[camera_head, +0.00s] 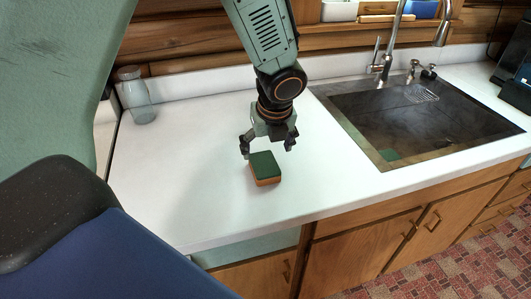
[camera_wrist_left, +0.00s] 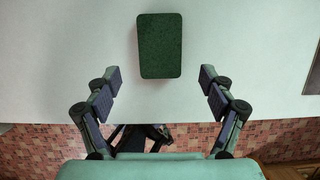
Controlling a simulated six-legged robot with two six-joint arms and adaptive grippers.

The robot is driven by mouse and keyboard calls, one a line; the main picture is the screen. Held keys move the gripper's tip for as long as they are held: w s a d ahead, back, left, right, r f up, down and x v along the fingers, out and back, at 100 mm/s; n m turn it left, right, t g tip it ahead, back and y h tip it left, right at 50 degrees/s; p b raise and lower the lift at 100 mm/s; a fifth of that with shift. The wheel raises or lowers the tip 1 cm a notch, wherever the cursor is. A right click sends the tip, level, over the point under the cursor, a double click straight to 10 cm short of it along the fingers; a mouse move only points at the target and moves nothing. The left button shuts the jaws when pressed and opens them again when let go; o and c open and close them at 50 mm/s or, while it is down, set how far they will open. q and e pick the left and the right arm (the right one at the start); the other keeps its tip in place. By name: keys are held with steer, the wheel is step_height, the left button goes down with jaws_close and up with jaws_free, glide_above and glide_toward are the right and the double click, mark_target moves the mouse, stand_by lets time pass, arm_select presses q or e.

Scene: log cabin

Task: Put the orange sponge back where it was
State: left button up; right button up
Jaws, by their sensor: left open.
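The orange sponge (camera_head: 265,169) lies flat on the white counter, left of the sink. Its top is dark green and its sides are orange. In the left wrist view the sponge (camera_wrist_left: 159,46) shows only its green top, ahead of the fingers and centred between their lines. My left gripper (camera_head: 268,146) is open and empty, just above and behind the sponge; its spread fingers also show in the left wrist view (camera_wrist_left: 160,78). I cannot tell that any finger touches the sponge. My right gripper is not in view.
The dark sink (camera_head: 425,115) with its faucet (camera_head: 388,50) is at the right. A glass jar (camera_head: 136,95) stands at the back left of the counter (camera_head: 190,150). Small containers (camera_head: 340,10) sit on the window ledge. The counter around the sponge is clear; its front edge is close.

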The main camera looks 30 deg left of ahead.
mark_target(264, 164)
arm_select(q)
steer(key=p+v, duration=0.1)
steer(key=v, duration=0.2)
steer(key=shift+a+r, duration=0.1)
steer(key=shift+r, duration=0.25)
steer(key=b+x, duration=0.4)
steer(key=x, duration=0.8)
steer(key=shift+f, duration=0.15)
step_height(264, 164, up, 3)
steer(key=shift+w+p, duration=0.1)
steer(key=shift+p, duration=0.3)
steer(key=shift+s+r, duration=0.25)
steer(key=shift+r, duration=0.25)
steer(key=shift+w+f, duration=0.15)
steer(key=shift+w, duration=0.05)
